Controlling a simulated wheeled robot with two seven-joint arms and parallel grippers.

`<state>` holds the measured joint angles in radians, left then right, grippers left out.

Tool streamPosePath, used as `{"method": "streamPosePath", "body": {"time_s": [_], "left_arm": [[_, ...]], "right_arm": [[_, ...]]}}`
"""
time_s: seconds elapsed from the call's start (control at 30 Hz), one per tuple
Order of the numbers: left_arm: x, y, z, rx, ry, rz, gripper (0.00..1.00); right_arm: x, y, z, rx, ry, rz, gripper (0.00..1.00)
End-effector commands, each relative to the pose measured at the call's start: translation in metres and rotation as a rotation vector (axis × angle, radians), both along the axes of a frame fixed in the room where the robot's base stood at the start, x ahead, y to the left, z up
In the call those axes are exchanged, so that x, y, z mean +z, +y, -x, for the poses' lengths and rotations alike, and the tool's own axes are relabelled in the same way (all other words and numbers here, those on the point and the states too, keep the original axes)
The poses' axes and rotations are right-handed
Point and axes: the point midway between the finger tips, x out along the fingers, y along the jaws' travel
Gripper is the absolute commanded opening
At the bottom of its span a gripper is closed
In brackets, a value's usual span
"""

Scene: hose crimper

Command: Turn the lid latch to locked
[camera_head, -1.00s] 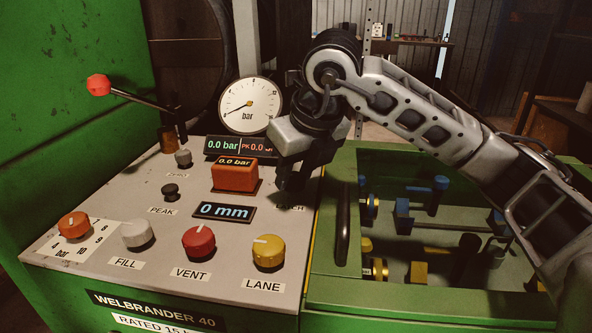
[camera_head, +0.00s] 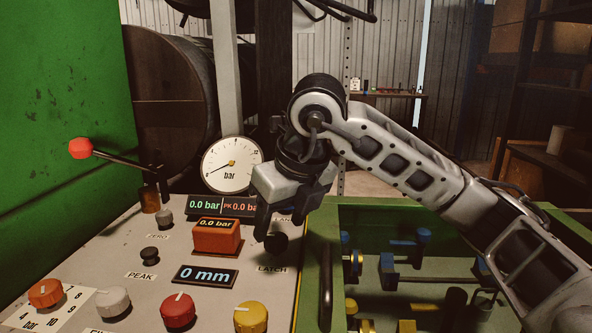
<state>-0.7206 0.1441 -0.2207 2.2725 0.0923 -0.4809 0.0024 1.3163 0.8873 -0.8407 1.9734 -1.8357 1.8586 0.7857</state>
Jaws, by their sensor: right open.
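The black latch knob (camera_head: 277,243) stands on the sloping grey panel, just above its "LATCH" label (camera_head: 271,269). My right gripper (camera_head: 281,226) is open and points down at the knob, with one finger to the left and one to the right. The fingers hide the knob's upper part, and I cannot tell whether they touch it. The knob's pointer direction cannot be made out. The lid (camera_head: 326,286), with a dark handle bar, is to the right of the panel. My left gripper is out of view.
A pressure gauge (camera_head: 232,165) stands behind. Red (camera_head: 178,310) and yellow (camera_head: 251,317) knobs are in front. A red-tipped lever (camera_head: 81,148) is far left.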

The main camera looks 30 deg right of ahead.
Motion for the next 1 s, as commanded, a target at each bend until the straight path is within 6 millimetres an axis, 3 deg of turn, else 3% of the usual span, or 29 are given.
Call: {"method": "streamPosePath", "body": {"time_s": [0.03, 0.33, 0.5, 0.7, 1.0], "left_arm": [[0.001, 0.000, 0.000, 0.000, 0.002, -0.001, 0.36], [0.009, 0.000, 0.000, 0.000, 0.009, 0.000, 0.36], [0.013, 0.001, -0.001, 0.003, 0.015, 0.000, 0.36], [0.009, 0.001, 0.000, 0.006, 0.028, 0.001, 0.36], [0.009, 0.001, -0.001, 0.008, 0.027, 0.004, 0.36]], "right_arm": [[0.014, 0.000, 0.004, -0.001, -0.007, -0.001, 0.56], [0.084, -0.005, 0.032, -0.001, -0.006, 0.002, 0.56], [0.109, -0.006, 0.043, -0.002, -0.005, 0.002, 0.56], [0.119, -0.006, 0.048, -0.002, -0.001, 0.000, 0.56], [0.119, -0.006, 0.049, -0.002, 0.000, 0.000, 0.56]]}}
